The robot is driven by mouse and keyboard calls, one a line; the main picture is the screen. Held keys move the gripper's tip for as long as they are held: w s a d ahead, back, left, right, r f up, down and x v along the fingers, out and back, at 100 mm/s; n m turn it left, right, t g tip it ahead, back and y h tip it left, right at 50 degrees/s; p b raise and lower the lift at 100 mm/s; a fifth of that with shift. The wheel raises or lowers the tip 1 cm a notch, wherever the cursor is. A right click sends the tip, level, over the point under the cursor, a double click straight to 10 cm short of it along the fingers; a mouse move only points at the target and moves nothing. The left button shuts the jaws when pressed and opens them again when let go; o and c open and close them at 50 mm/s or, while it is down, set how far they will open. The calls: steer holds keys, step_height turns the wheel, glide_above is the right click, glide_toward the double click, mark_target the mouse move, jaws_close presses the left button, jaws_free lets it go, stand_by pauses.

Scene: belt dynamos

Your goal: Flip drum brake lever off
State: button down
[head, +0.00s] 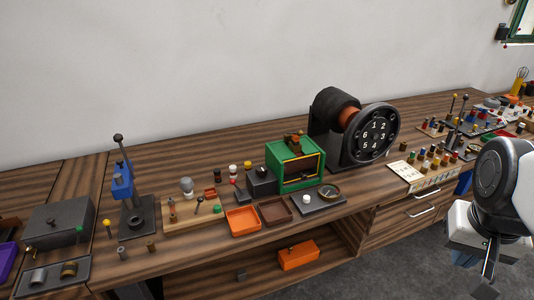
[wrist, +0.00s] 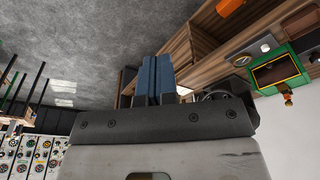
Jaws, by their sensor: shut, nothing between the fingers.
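A black drum (head: 335,108) with an orange-brown hub and a black wheel (head: 377,132) numbered in white stands at the back of the bench, right of centre. I cannot make out which part is its brake lever. Two thin levers with ball tops, one yellow (head: 454,97) and one dark (head: 465,98), stand on a board further right. My gripper (head: 487,284) hangs at the lower right in front of the bench, apart from the drum and levers. In the wrist view its blue-grey fingers (wrist: 158,78) are together and empty.
A green box (head: 296,165) stands left of the drum. A board of coloured knobs (head: 428,165) is between the drum and my arm. Floor is clear in front.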

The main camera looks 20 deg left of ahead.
steer(key=w+a+r+g+h, duration=0.1)
steer(key=w+a, duration=1)
steer(key=a, duration=0.3)
steer(key=w+a+r+g+h, duration=0.1)
steer(key=w+a+r, duration=0.1)
steer(key=w+a, duration=1.05)
steer(key=a+f, duration=0.4)
steer(key=a, duration=0.9)
steer(key=s+a+f+h, duration=0.1)
steer(key=a+f, duration=0.3)
steer(key=a, duration=1)
steer(key=a+f+h, duration=0.1)
steer(key=a+f, duration=0.2)
steer(key=a, duration=1)
steer(key=shift+s+a+f, duration=0.15)
steer(key=shift+s+f, duration=0.25)
steer(key=shift+f, duration=0.15)
steer(key=x, duration=0.9)
steer(key=shift+d+f, duration=0.1)
steer(key=shift+d, duration=0.15)
steer(key=shift+d+f, duration=0.15)
steer(key=shift+d, duration=1.95)
